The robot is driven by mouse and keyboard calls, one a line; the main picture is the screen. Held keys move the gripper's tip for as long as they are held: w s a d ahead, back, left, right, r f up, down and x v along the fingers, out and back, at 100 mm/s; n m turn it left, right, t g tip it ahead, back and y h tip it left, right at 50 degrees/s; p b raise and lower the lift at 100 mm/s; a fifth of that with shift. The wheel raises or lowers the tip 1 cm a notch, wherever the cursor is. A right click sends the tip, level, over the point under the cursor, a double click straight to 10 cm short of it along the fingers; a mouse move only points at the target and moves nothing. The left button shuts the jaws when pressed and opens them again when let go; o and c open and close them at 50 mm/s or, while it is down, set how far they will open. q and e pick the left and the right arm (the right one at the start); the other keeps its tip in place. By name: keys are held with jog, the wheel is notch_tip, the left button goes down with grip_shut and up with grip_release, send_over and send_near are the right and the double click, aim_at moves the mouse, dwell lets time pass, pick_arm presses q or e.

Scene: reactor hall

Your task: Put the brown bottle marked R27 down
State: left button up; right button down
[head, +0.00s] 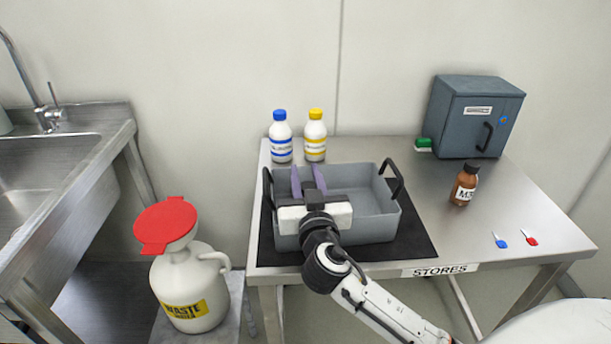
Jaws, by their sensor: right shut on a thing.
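My right gripper (308,182) reaches over the grey crate (371,200) on the table, its two purple fingers pointing down into the left part of it. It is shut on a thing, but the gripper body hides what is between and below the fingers. No label R27 can be read anywhere in view. A brown bottle (464,185) with a black cap stands upright on the right of the table; its label starts with M3. My left gripper is not in view.
The crate has black handles and stands on a black mat (418,243). Behind it are a blue-capped bottle (281,138) and a yellow-capped bottle (315,137). A grey cabinet (470,115) stands at the back right. A waste jug (188,285) is left of the table.

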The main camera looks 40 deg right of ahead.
jog(key=shift+f, duration=0.1)
jog(key=c, duration=1.4)
grip_release()
jog(key=b+v, duration=0.2)
jog(key=v, duration=1)
